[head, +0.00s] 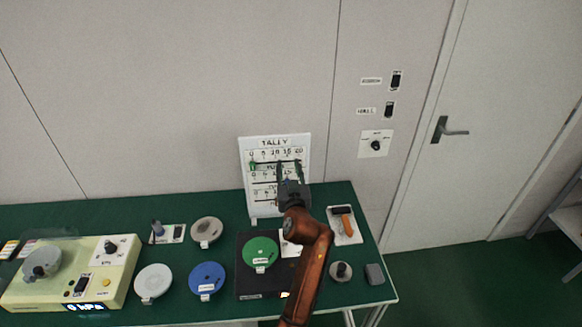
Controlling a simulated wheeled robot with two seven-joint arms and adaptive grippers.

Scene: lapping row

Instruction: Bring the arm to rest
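My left arm (310,262) is orange-brown and reaches up from the bottom of the head view. Its dark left gripper (290,168) is raised in front of the white tally board (245,190). The two fingers point up and stand apart, with nothing seen between them. The gripper hides part of the board's rows. I cannot tell whether it touches the board. A green bead (253,166) shows at the left of the board. My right gripper is not in view.
A green table (120,213) carries a cream machine (110,285), a white disc (153,281), a blue disc (207,278) and a green disc (260,251) on a black plate (245,284). An orange-handled brush (344,222) and a grey block (374,274) are right. Wall switches (396,80) and a door (490,120) stand behind.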

